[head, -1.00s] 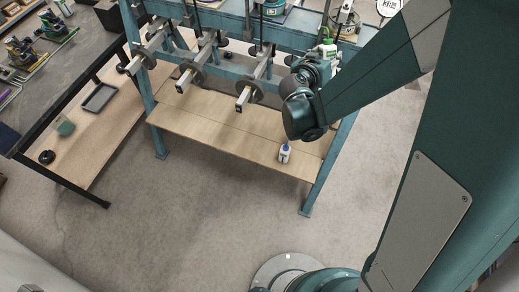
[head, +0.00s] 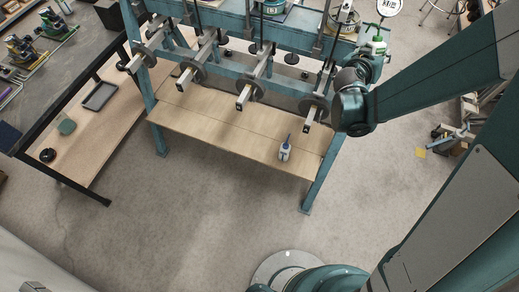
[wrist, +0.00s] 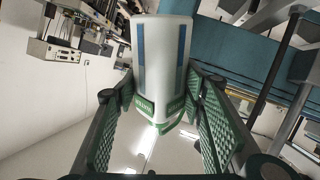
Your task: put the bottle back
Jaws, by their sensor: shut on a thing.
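My gripper (wrist: 152,88) is shut on a white bottle (wrist: 161,40) with blue stripes and a green band, held between its green pads. In the head view my gripper (head: 374,47) is at the upper right, near the right end of the blue-green frame. A bit of green and white shows there, too small to tell bottle from pads. Another small white bottle with a blue tip (head: 285,152) stands on the lower wooden shelf (head: 215,132) of the frame, well below and left of my gripper.
Lever arms with round weights (head: 243,95) stick out from the blue-green frame (head: 285,78). My arm crosses the right side of the view. A side bench at left holds a dark tray (head: 100,96). The floor in front is clear.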

